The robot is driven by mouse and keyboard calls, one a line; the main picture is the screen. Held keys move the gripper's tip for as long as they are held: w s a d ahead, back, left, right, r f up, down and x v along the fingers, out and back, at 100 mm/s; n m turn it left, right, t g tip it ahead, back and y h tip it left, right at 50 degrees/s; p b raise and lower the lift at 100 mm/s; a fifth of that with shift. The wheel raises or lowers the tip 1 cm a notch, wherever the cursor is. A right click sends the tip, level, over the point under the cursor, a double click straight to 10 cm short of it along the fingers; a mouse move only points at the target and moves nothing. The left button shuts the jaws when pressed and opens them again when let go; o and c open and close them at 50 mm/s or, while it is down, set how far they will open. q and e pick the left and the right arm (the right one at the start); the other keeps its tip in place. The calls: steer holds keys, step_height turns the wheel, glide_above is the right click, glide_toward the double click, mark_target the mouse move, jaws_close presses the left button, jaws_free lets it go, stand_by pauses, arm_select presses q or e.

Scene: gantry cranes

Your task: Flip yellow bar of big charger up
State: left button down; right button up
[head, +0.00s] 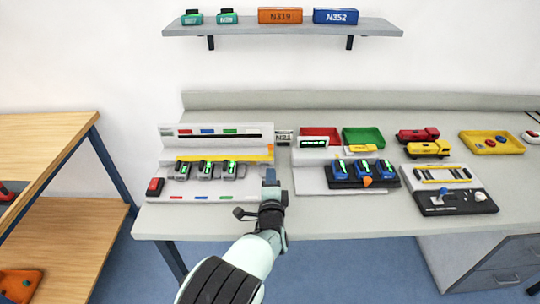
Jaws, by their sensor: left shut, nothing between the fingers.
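The big charger (166,143) is the white unit on the left part of the bench, with an upright back panel. Its long yellow bar (222,155) runs across its width, just behind a row of dark handheld devices (206,170) with green screens. I cannot tell the bar's exact tilt. My left gripper (270,177) is shut and empty. It appears just below the right end of the yellow bar, near the charger's right edge; I cannot tell whether it touches. My right gripper is not in view.
A smaller charger (312,180) with blue devices (369,169) stands to the right. Red (318,132) and green (363,136) trays, toy trucks (428,148) and a joystick panel (453,201) are further right. A red-topped dark block (155,187) sits left. A shelf (280,28) hangs above.

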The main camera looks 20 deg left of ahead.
mark_target(269, 148)
arm_select(q)
steer(key=x, duration=1)
steer(key=shift+a, duration=0.1)
